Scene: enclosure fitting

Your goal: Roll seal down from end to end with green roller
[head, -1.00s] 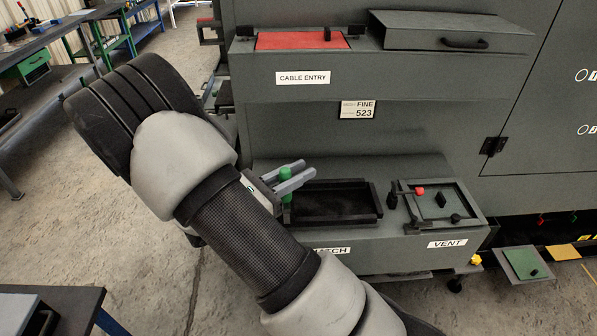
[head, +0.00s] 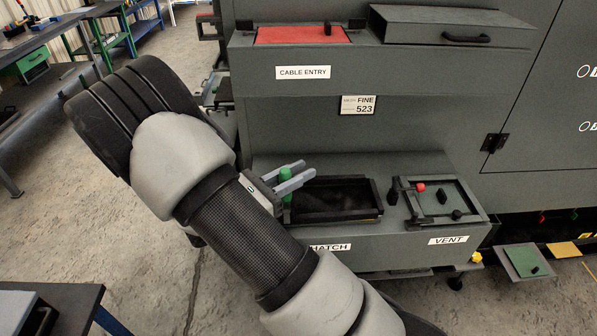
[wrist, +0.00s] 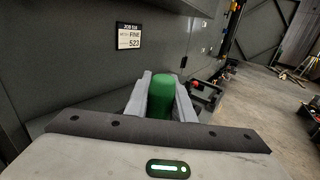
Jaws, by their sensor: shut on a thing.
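My gripper (head: 290,186) is shut on the green roller (head: 286,182), which stands upright between the fingers at the left end of the hatch opening. In the wrist view the roller's green top (wrist: 161,92) shows between the two grey fingers. The hatch (head: 336,198) is a dark recess with a raised black frame on the lower ledge, above the label HATCH. The seal itself cannot be made out. The lower end of the roller is hidden, so I cannot tell whether it touches the frame.
Right of the hatch is the vent panel (head: 447,206) with a red-knobbed clamp (head: 420,188). Above is the cable entry with a red sheet (head: 300,35) and a handled cover (head: 455,28). A green plate (head: 524,262) lies low at the right.

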